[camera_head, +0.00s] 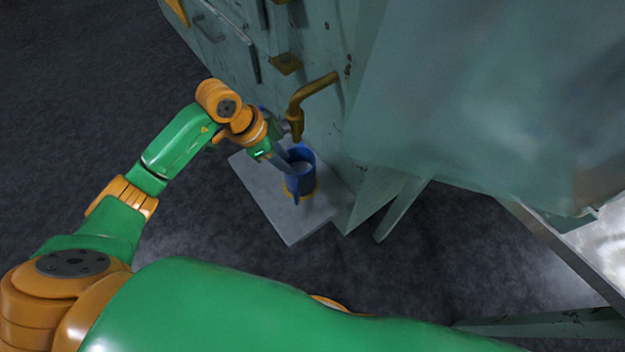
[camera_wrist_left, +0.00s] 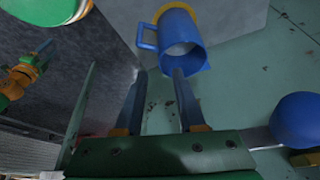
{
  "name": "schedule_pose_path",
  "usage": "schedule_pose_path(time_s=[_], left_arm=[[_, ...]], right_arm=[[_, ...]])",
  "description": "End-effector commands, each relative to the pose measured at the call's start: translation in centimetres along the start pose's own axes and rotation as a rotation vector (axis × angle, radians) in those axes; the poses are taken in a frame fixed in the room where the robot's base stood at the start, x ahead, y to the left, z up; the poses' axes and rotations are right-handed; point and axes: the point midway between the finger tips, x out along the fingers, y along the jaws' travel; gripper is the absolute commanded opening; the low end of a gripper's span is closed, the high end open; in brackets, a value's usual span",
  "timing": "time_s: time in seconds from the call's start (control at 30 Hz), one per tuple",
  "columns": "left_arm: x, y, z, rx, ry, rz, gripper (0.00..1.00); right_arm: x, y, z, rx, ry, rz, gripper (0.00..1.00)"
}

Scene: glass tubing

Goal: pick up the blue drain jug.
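The blue drain jug (camera_head: 301,179) stands on a grey ledge (camera_head: 290,227) below a brass tap, with a yellow ring around its base. In the left wrist view the jug (camera_wrist_left: 182,43) shows its open mouth, and its handle (camera_wrist_left: 147,37) points left. My left gripper (camera_head: 281,160) is at the jug's left side in the head view. In the left wrist view its two fingers (camera_wrist_left: 160,74) are spread and empty, with the tips just short of the handle and rim. The right fingertip overlaps the jug's rim; I cannot tell whether they touch.
The brass tap (camera_head: 297,107) hangs close above the jug, beside my left wrist. A worn teal machine wall (camera_head: 325,50) rises behind the ledge. Dark floor (camera_head: 90,90) is clear at left.

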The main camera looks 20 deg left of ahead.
Motion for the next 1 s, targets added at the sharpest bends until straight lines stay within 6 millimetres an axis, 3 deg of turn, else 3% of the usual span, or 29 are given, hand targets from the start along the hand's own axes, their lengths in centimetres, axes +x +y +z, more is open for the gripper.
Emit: schedule_pose_path(time_s=[0.1,0.27,0.5,0.77,0.9,1.0], left_arm=[[3.1,0.2,0.0,-0.002,0.001,0.007,0.38],[5.3,0.1,-0.1,-0.001,0.004,0.007,0.38],[9.9,0.0,-0.4,0.0,0.004,0.008,0.38],[10.2,0.0,-0.5,0.001,0.006,0.007,0.38],[10.2,0.0,-0.5,0.001,0.006,0.007,0.03],[10.2,0.0,-0.5,0.001,0.005,0.007,0.0]], right_arm=[[1.0,-0.1,0.0,0.004,0.003,-0.001,0.5],[1.6,0.0,-0.1,0.009,0.009,0.002,0.5],[3.5,1.1,-0.8,0.016,0.029,0.021,0.5],[3.4,2.3,-1.1,0.018,0.035,0.041,0.5],[3.4,2.4,-1.0,0.017,0.034,0.042,0.5],[3.4,2.4,-1.0,0.017,0.034,0.041,0.5]])
